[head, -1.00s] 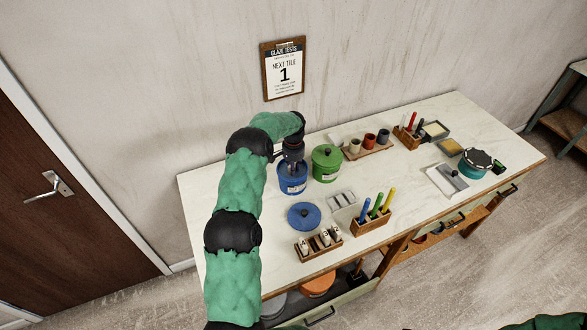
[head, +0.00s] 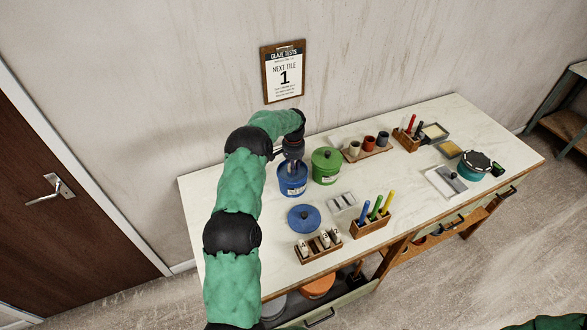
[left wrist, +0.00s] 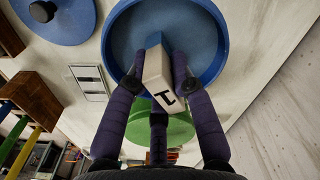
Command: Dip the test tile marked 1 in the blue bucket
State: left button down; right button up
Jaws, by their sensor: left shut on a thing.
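My left gripper (head: 292,168) points down over the open blue bucket (head: 293,187). In the left wrist view my left gripper (left wrist: 165,65) is shut on a pale tile marked 1 (left wrist: 157,74). In the head view the tile is hidden. The blue lid (head: 304,218) lies on the table in front of the bucket. My right gripper is out of view.
A lidded green bucket (head: 326,168) stands close right of the blue one. In front are a small grey rack (head: 342,201), a wooden holder with white tiles (head: 318,248) and a pen holder (head: 370,226). Cups (head: 369,145) stand behind. The tabletop's left end is clear.

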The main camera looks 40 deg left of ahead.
pick_arm(q)
jog(key=shift+r+p, duration=1.05)
jog(key=shift+r, duration=1.65)
jog(key=shift+r+p, duration=0.65)
jog(key=shift+r, duration=0.9)
